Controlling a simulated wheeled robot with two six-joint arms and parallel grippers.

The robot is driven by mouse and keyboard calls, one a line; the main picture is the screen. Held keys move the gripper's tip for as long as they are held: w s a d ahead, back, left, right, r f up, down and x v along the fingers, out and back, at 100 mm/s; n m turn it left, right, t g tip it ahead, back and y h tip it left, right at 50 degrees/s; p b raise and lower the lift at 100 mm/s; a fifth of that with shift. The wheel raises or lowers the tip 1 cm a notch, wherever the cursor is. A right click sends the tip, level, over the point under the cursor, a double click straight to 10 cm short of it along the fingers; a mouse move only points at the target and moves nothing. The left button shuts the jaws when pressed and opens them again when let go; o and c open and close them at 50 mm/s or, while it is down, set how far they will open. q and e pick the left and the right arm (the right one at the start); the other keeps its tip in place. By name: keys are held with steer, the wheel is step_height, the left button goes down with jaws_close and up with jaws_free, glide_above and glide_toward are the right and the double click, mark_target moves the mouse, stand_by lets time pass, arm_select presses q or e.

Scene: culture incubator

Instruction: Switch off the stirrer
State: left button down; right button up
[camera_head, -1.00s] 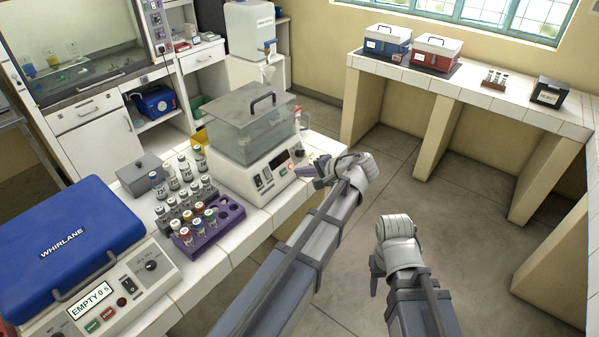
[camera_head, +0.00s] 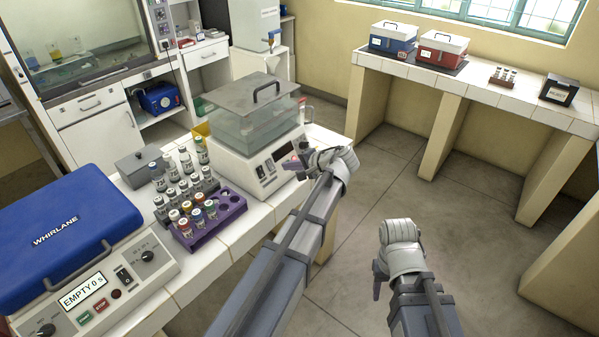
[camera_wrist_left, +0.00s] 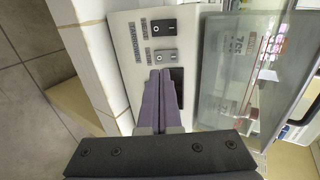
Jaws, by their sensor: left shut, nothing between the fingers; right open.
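A water bath with a clear tank and grey lid (camera_head: 252,108) stands on the tiled bench, its sloped white control panel (camera_head: 262,158) facing my left arm. My left gripper (camera_head: 296,161) is shut and empty at the panel. Its purple fingertips (camera_wrist_left: 160,74) are just below the inner switch and cover part of a dark display (camera_wrist_left: 178,86); contact cannot be told. My right gripper (camera_head: 377,280) is open, away from the bench.
A purple rack (camera_head: 232,212) of capped vials and a blue-lidded centrifuge (camera_head: 65,225) stand left of the bath on the bench. The side bench (camera_head: 480,84) at the right holds boxes. Open floor lies between.

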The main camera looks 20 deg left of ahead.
mark_target(273, 168)
arm_select(q)
steer(key=b+x, duration=0.2)
steer(key=x, duration=0.3)
steer(key=shift+w+a+f, duration=0.1)
steer(key=shift+a+f, duration=0.1)
steer(key=shift+a, duration=0.05)
steer(key=shift+a+f+b, duration=0.25)
steer(key=shift+f+b, duration=0.2)
steer(key=shift+b, duration=0.15)
steer(key=shift+d, duration=0.15)
steer(key=shift+r, duration=0.2)
